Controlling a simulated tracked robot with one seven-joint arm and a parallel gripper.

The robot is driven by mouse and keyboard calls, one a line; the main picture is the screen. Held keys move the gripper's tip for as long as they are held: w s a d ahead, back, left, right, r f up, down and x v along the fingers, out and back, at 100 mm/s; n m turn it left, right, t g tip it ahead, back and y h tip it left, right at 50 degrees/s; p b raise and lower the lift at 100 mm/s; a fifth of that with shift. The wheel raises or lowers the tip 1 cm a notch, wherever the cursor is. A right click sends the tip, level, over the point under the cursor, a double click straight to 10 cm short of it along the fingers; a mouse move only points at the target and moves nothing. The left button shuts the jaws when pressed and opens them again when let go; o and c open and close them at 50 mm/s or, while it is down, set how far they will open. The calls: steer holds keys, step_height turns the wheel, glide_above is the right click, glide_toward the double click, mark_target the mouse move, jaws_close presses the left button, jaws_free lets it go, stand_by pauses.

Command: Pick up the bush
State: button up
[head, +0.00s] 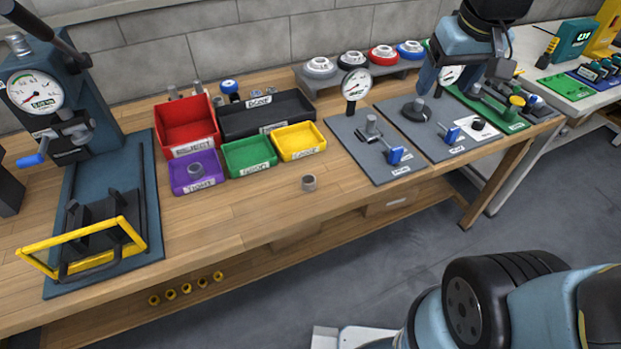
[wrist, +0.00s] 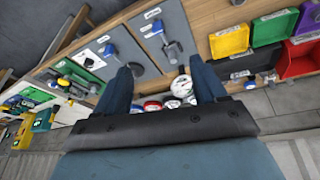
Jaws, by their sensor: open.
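A small grey metal bush (head: 309,183) stands upright on the wooden bench, in front of the yellow bin and left of the gauge plates. In the wrist view a small grey piece, seemingly this bush (wrist: 238,2), is cut by the top edge. Another grey ring-like part (head: 196,170) sits in the purple bin. My gripper (head: 462,80) is high at the right, over the grey and green fixture plates, well apart from the bush. Its two fingers are spread with nothing between them, as the wrist view (wrist: 164,75) also shows.
Red (head: 186,135), black, purple, green and yellow (head: 299,141) bins stand behind the bush. A dial gauge (head: 355,86) and clamps rise from the grey plates to its right. A press with a yellow-framed guard (head: 85,246) stands left. Bench around the bush is clear.

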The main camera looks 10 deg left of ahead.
steer(key=w+a+f+n+g, duration=0.1)
steer(key=w+a+f+n, duration=0.1)
steer(key=w+a+f, duration=0.3)
steer(key=a+f+n+g, duration=0.1)
steer(key=a+f+n, duration=0.1)
steer(key=a, duration=0.5)
steer(key=n+g, duration=0.2)
steer(key=n, duration=0.1)
glide_above(307, 177)
step_height(307, 177, down, 10)
steer(key=f, duration=0.9)
steer(key=shift+s+a, duration=0.15)
steer(key=shift+s, duration=0.05)
steer(key=shift+s+d+f, duration=0.15)
steer(key=shift+f, duration=1.2)
steer(key=shift+s+d+f, duration=0.1)
steer(key=shift+f, duration=1.25)
steer(key=c, duration=1.2)
